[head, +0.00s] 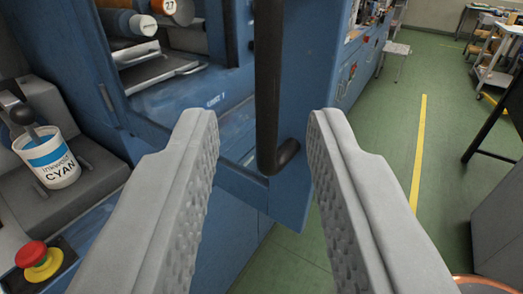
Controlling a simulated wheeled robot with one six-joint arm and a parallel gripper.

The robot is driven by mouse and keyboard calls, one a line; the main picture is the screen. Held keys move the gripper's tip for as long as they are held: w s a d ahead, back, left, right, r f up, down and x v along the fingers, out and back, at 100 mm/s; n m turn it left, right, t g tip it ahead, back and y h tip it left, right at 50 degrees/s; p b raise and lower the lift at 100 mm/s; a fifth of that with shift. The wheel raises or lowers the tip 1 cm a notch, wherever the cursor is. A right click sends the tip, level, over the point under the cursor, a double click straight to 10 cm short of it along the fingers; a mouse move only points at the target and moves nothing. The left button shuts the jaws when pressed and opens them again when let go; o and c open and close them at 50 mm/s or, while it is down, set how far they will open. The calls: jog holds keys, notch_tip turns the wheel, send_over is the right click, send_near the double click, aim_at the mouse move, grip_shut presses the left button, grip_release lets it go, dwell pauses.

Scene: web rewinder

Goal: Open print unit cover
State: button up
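The print unit cover (305,60) is a blue panel to the right of the unit's opening. A black vertical bar handle (268,90) stands out from it, bending into the panel at its lower end. Inside the opening, rollers (130,22) show at the upper left. My gripper (263,125) is open and empty. Its two grey textured fingers lie left and right of the handle's lower end in the picture. I cannot tell whether the handle is between the fingers in depth or beyond them; no contact is visible.
A white cyan ink bucket (46,157) and a red emergency stop button (38,260) are at the left. A stool (396,55) and a cart (495,55) stand farther back at the right. The green floor (390,140) with a yellow line is clear in the middle.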

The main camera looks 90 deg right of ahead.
jog(key=a, duration=1)
jog(key=shift+s, duration=0.2)
